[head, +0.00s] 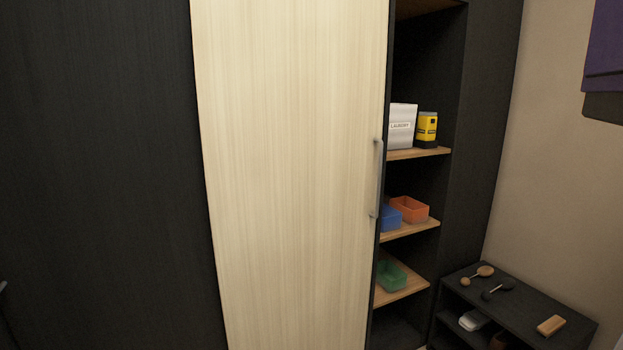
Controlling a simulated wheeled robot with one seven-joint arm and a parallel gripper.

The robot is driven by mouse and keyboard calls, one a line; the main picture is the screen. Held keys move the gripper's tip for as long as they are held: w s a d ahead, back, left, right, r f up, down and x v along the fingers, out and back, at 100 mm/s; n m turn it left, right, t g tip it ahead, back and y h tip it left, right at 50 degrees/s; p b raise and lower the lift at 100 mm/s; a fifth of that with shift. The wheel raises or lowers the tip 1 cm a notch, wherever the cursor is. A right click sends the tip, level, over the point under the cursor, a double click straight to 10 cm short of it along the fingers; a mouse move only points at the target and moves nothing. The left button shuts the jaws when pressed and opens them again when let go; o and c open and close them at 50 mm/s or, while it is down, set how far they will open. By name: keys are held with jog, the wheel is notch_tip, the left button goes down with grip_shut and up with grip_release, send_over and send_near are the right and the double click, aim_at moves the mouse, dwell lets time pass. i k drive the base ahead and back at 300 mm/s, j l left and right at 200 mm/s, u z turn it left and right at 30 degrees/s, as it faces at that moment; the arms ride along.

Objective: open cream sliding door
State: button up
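The cream sliding door (290,180) is a tall light wood-grain panel in the middle of the head view. A vertical metal bar handle (379,180) is on its right edge. To the right of the door, a strip of open shelving shows; the door covers whatever lies behind it. My gripper is not seen in this view.
A dark panel (100,170) fills the left. Wooden shelves hold a white laundry box (402,127), a yellow container (426,130), and orange (410,208), blue (391,219) and green (391,275) bins. A low dark unit (520,300) with brushes stands at lower right.

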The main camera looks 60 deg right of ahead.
aim_at(290, 93)
jog(key=z, duration=0.45)
jog(key=i+j+z, duration=0.1)
jog(key=z, duration=0.35)
jog(key=j+z, duration=0.1)
jog(key=z, duration=0.35)
jog(key=i+j+z, duration=0.1)
jog(key=z, duration=0.3)
